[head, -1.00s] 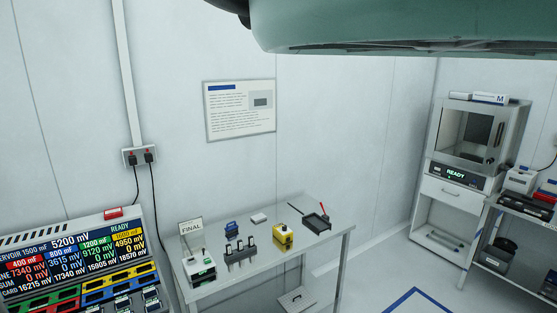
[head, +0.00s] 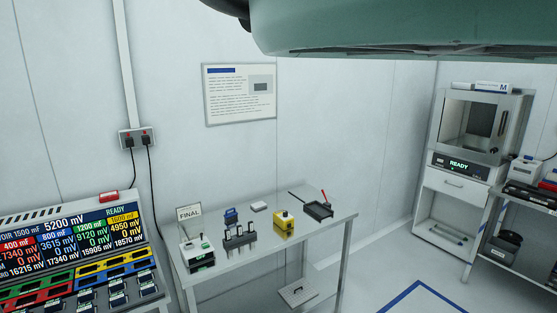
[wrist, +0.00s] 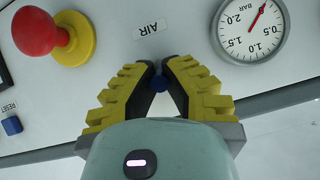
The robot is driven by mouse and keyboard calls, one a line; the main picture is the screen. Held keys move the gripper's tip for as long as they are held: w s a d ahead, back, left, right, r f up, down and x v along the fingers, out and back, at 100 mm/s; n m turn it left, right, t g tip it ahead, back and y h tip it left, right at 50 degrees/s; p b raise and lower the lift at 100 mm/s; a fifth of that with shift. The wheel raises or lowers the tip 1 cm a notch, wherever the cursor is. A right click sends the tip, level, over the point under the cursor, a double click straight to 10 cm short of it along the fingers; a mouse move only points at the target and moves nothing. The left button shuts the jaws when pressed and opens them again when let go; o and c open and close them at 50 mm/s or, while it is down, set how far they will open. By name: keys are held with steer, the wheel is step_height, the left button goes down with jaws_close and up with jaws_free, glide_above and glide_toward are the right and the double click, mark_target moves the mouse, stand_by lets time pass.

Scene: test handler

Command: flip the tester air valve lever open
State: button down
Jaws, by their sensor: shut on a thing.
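My gripper does not show in the head view.
A red mushroom button (wrist: 38,32) on a yellow base and a blue reset button (wrist: 12,125) are on the panel's left. In the head view, a display unit (head: 75,245) stands at left. A table (head: 300,240) holds several small items; blue tape (head: 420,296) marks the floor.

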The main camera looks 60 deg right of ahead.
steer(key=shift+f+h, duration=0.15)
steer(key=shift+h, duration=0.25)
stand_by(0.3)
steer(key=c, duration=1.4)
jaws_free()
steer(key=o, duration=0.4)
steer(key=v, duration=1.2)
steer(key=shift+w, duration=0.15)
steer(key=shift+d, duration=0.1)
